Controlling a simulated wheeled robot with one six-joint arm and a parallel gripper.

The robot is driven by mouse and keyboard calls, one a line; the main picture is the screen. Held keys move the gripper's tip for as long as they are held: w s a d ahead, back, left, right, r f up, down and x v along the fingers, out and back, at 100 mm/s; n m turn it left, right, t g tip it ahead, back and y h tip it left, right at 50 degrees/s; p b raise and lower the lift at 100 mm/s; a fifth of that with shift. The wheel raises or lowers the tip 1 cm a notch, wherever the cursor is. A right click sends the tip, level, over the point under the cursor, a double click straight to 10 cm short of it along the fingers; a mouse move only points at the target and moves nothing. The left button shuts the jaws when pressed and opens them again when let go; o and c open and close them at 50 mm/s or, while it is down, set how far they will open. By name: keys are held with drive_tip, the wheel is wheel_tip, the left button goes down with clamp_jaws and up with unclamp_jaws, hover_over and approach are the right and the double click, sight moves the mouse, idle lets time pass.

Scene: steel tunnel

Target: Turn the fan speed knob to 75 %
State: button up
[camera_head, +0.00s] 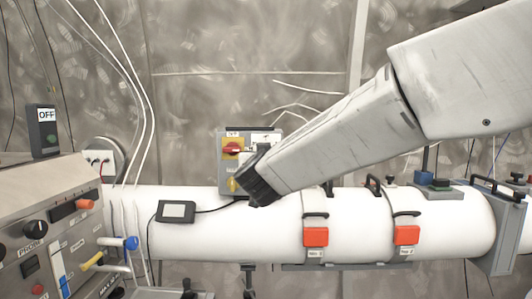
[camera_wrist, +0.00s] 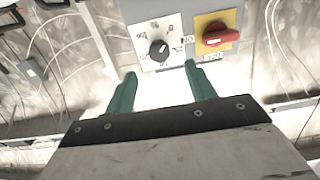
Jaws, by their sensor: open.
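The fan speed knob (camera_wrist: 158,48) is black and round, on a white plate (camera_wrist: 146,28) with a printed percent scale. It shows in the wrist view just beyond my fingertips, roughly centred between them. Its exact setting is too small to read. My gripper (camera_wrist: 160,69) has two green fingers spread apart with nothing between them, and they do not appear to touch the knob. In the head view my gripper (camera_head: 256,188) is in front of the grey control box (camera_head: 222,160) and hides part of it; the knob cannot be made out there.
A red rotary switch (camera_wrist: 217,35) on a yellow plate sits beside the knob on the same box. Below the box runs a large white pipe (camera_head: 350,230) with a small display (camera_head: 176,211) on it. A control console (camera_head: 50,240) stands at left.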

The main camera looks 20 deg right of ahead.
drive_tip(key=x, duration=0.7)
drive_tip(key=shift+w, duration=0.15)
drive_tip(key=shift+d, duration=0.1)
drive_tip(key=c, duration=1)
